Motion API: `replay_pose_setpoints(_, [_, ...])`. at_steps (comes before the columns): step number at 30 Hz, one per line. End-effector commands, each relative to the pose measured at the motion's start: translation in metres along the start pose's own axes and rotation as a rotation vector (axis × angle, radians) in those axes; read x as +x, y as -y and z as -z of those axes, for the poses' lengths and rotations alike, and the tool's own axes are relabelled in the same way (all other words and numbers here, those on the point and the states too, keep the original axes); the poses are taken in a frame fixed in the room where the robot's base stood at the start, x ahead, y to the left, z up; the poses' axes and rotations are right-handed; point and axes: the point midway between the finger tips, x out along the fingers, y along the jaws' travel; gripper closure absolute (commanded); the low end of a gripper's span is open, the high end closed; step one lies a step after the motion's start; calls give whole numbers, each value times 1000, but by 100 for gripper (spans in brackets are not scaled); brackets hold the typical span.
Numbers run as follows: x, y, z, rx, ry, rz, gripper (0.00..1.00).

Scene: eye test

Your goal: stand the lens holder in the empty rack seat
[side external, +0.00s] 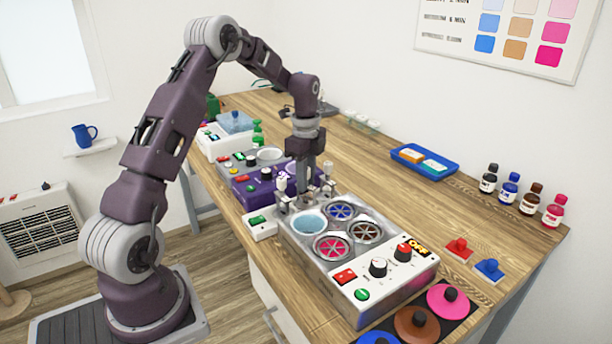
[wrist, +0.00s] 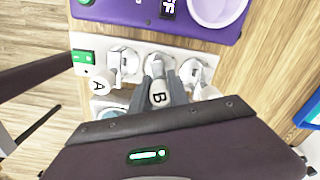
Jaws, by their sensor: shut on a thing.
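My gripper (side external: 306,188) points down over the white rack (side external: 262,231) between the purple bath and the steel bath unit. In the wrist view my gripper (wrist: 163,92) is shut on the lens holder marked B (wrist: 159,97). Holder B is at the rack's middle place, between two others. The holder marked A (wrist: 103,84) is to its left, and another pale-knobbed holder (wrist: 209,92) is to its right; its mark is hidden. The rack also shows in the wrist view (wrist: 84,43). The fingers hide B's lower end, so I cannot tell whether it is seated.
The steel bath unit (side external: 350,268) has several round wells and knobs. The purple bath (side external: 246,193) stands on the rack's other side. Coloured lids (side external: 450,303) lie near the front edge. A blue tray (side external: 424,160) and several bottles (side external: 510,187) stand at the right.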

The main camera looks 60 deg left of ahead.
Motion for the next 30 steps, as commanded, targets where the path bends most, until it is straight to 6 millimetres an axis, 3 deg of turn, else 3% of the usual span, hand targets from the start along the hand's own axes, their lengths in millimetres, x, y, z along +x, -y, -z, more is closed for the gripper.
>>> replay_pose_setpoints(28, [6, 0, 0, 0, 0, -1, 100])
replay_pose_setpoints(29, [6, 0, 0, 0, 0, -1, 77])
replay_pose_setpoints(30, [6, 0, 0, 0, 0, -1, 69])
